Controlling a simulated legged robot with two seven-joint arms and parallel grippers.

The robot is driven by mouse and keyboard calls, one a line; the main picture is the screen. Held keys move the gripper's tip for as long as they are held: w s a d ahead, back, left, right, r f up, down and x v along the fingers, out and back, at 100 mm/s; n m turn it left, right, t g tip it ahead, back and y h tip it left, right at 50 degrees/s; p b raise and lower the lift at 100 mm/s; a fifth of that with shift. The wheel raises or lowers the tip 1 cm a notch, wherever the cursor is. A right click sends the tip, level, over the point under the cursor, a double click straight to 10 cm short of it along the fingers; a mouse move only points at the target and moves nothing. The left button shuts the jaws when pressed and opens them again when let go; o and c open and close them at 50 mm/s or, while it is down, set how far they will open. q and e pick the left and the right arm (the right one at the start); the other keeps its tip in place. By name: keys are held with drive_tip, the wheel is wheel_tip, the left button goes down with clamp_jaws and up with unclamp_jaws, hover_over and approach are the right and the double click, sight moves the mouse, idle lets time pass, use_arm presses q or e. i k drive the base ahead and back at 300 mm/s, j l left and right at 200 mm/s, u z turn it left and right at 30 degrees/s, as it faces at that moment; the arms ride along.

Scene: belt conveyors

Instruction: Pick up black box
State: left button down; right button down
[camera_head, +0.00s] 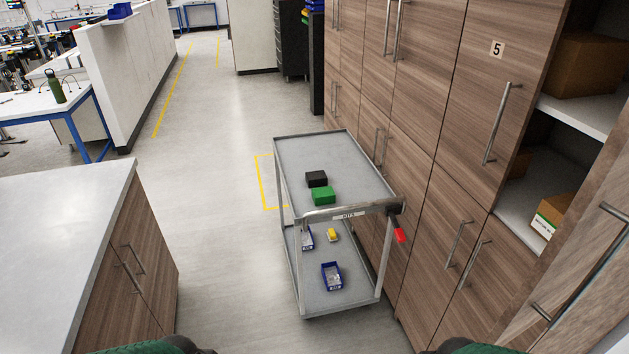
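A small black box (316,179) lies on the top shelf of a grey cart (345,153), left of the shelf's middle. A green box (324,196) lies just in front of it, touching or nearly touching it. The cart stands ahead of me against the wooden cabinets. Neither of my grippers is in view. Only dark green rounded parts, likely mine, show at the bottom edge.
The cart's lower shelf holds blue bins (332,276) and a yellow item (333,234). A red-gripped handle part (399,235) sticks out at its right. Wooden cabinets (420,110) line the right. A white-topped counter (60,245) stands at left. The floor (215,200) between is clear.

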sight(318, 178)
drive_tip(key=i+j, duration=0.15)
drive_tip(key=i, duration=0.3)
drive_tip(key=i+j, duration=0.2)
drive_tip(key=i, duration=0.25)
drive_tip(key=i+j+z, duration=0.1)
drive_tip(key=i, duration=0.35)
drive_tip(key=i+j, duration=0.25)
drive_tip(key=i, duration=0.2)
drive_tip(key=i+j, duration=0.2)
drive_tip(key=i, duration=0.25)
drive_tip(key=i+j, duration=0.2)
drive_tip(key=i, duration=0.25)
drive_tip(key=l+z, duration=0.05)
